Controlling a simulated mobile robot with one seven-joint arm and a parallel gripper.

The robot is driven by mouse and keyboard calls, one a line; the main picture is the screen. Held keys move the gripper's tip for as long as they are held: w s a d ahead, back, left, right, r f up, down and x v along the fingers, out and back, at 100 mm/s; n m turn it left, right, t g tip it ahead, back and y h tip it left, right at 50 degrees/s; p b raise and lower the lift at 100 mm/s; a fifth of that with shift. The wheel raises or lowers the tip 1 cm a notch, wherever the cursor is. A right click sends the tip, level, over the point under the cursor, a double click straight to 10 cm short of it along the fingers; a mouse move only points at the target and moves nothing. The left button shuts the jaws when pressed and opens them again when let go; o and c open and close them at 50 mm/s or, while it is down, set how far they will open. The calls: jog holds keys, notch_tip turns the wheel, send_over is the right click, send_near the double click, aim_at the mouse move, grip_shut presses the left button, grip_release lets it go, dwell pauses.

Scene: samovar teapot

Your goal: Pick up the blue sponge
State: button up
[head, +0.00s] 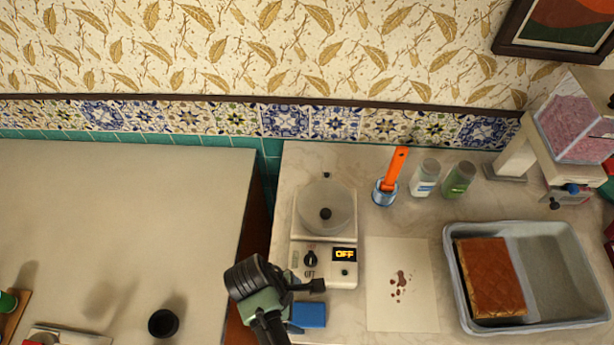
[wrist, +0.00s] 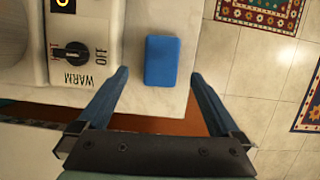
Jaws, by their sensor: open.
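The blue sponge (head: 309,315) lies flat on the pale marble counter in front of the white appliance, partly beside my arm in the head view. In the wrist view the sponge (wrist: 161,60) lies near the counter's edge, just beyond and between the fingertips. My gripper (wrist: 158,75) is open and empty, with one finger on each side of the sponge's line and apart from it. In the head view my gripper (head: 318,287) is seen from above, and its fingers are hard to make out there.
The white appliance (head: 324,240) with an OFF display stands close behind the sponge. A stained sheet (head: 402,300) and a grey tub (head: 565,275) holding a brown block (head: 489,277) are to the right. An orange-handled brush (head: 396,170) and two jars stand behind. A gap separates the left counter (head: 120,220).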

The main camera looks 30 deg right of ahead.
aim_at(307, 314)
jog(key=shift+p+x, duration=0.5)
jog(key=shift+x, duration=2.45)
jog(key=shift+s, duration=0.1)
jog(key=shift+a, duration=0.1)
jog(key=c, duration=1.3)
jog(key=shift+r, duration=0.1)
notch_tip(307, 314, up, 10)
